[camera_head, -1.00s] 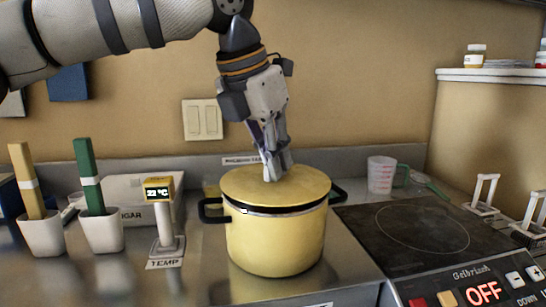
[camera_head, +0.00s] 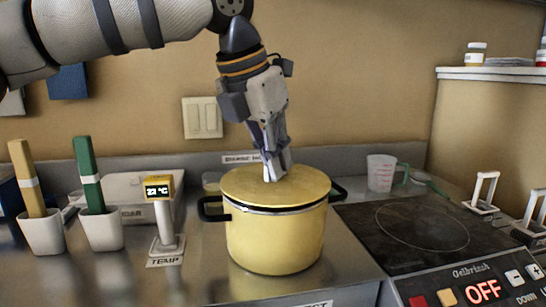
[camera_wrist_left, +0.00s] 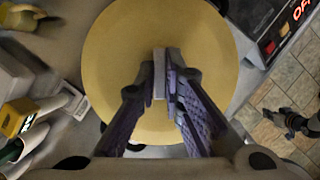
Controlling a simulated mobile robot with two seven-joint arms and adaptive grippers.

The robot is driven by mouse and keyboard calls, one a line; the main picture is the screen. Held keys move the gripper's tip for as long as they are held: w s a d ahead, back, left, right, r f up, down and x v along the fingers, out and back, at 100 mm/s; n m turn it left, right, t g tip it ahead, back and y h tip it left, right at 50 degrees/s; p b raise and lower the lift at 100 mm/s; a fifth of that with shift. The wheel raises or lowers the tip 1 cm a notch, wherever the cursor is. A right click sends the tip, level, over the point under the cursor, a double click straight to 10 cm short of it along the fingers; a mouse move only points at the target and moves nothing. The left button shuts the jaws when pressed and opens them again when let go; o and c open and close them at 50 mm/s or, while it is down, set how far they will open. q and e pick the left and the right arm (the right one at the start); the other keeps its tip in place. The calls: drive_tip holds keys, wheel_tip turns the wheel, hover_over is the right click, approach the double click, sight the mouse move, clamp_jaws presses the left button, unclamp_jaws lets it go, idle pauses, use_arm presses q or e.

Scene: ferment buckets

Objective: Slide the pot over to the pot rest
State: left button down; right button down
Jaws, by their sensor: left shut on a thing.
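A yellow pot (camera_head: 275,243) with black side handles stands upright on the steel counter, left of the cooktop, with its yellow lid (camera_head: 312,186) on. My left gripper (camera_head: 274,177) points down at the middle of the lid. It is shut on the lid's knob, which the fingers mostly hide in the head view. In the left wrist view a pale knob (camera_wrist_left: 159,73) shows between the fingertips, above the round lid (camera_wrist_left: 110,50). I cannot make out the pot rest for sure.
The black cooktop (camera_head: 420,240) lies right of the pot, its panel reading OFF. A temperature display (camera_head: 160,190) and two white cups (camera_head: 102,230) holding green and yellow sticks stand to the left. A measuring cup (camera_head: 380,173) stands behind the cooktop. The cooktop surface is clear.

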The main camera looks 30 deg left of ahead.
use_arm(q)
drive_tip(key=c, duration=1.2)
unclamp_jaws()
drive_tip(key=shift+o, duration=0.2)
drive_tip(key=shift+r, duration=3.55)
clamp_jaws()
